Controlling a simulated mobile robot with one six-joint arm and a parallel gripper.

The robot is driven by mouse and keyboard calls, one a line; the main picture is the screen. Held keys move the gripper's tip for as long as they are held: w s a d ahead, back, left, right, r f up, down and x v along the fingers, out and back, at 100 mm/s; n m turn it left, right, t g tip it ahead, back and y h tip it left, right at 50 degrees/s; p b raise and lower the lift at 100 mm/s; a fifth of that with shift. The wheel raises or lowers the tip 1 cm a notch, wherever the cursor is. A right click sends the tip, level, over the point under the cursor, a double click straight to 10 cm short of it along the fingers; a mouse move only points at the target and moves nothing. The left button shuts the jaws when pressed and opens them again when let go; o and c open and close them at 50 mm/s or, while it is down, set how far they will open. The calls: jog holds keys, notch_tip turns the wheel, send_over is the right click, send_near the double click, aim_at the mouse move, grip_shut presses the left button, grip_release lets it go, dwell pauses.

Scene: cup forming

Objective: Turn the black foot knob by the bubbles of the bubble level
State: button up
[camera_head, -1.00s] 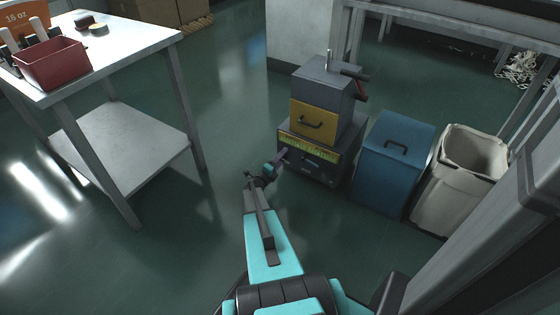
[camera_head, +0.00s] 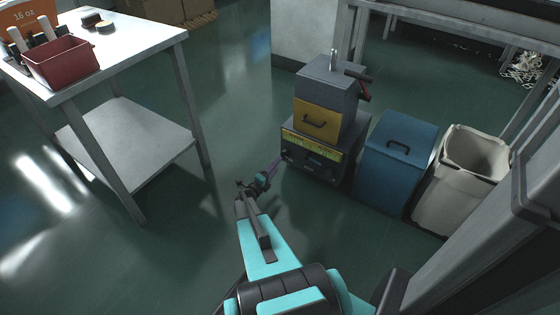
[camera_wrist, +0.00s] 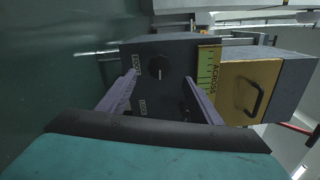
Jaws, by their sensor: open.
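A dark grey box (camera_head: 309,166) stands on the floor with a yellow-green level strip (camera_head: 320,143) along the top of its front. In the wrist view the strip is marked ACROSS (camera_wrist: 209,76), and a round black knob (camera_wrist: 158,67) with a pale pointer mark sits on the box front beside small white labels. A second dark knob shows partly behind the right finger. Bubbles are too small to make out. My gripper (camera_wrist: 161,78) is open and empty, its purple fingers either side of the first knob in the picture, apparently short of it. It also shows in the head view (camera_head: 272,170).
A grey box with a yellow drawer front (camera_head: 316,122) stands on top. A blue lidded bin (camera_head: 393,165) and a beige bin (camera_head: 455,190) are to the right. A table (camera_head: 130,45) with a red tub (camera_head: 60,63) is at left. Floor between is clear.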

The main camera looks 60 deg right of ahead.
jog(key=shift+a+p, duration=0.45)
jog(key=shift+a, duration=2.1)
